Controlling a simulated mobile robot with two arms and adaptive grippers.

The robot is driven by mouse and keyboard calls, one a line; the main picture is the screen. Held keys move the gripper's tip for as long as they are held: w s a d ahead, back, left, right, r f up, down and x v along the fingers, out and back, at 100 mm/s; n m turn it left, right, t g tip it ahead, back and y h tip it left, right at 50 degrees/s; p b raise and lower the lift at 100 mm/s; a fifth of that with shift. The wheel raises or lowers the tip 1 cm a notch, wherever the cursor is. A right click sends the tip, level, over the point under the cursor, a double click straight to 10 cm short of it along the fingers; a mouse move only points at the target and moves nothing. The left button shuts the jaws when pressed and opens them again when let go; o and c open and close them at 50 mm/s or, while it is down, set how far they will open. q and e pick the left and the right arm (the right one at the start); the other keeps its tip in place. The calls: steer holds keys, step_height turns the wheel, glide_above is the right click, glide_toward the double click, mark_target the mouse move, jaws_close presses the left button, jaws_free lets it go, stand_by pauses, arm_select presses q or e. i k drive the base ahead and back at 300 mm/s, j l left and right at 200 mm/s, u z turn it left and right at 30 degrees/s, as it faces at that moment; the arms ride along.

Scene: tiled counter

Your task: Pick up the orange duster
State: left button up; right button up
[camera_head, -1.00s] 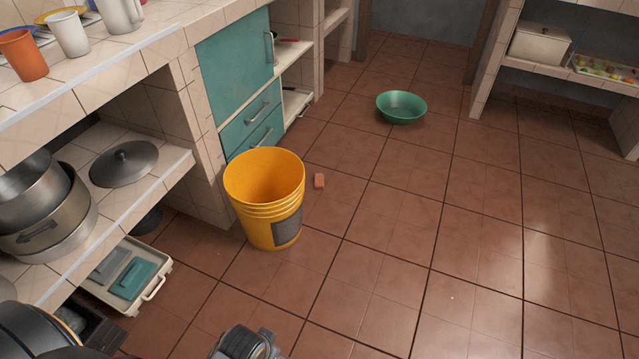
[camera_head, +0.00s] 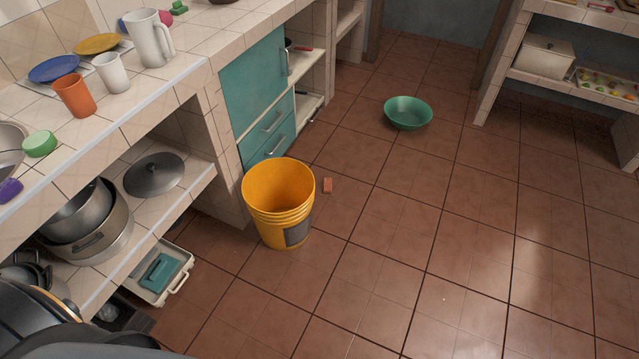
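Dark parts of my own body show in the lower left corner. Neither of my grippers is in view.
A tiled counter (camera_head: 196,82) with cups and plates runs along the left. Below it are pots, a lid (camera_head: 154,174) and a white case (camera_head: 160,275). A green basin (camera_head: 408,112) sits on the floor farther back. The floor at centre and right is clear.

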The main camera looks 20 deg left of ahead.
mark_target(327, 182)
steer(key=i+u, duration=0.2)
steer(key=u, duration=0.3)
steer(key=i+l+u, duration=0.2)
steer(key=u, duration=0.3)
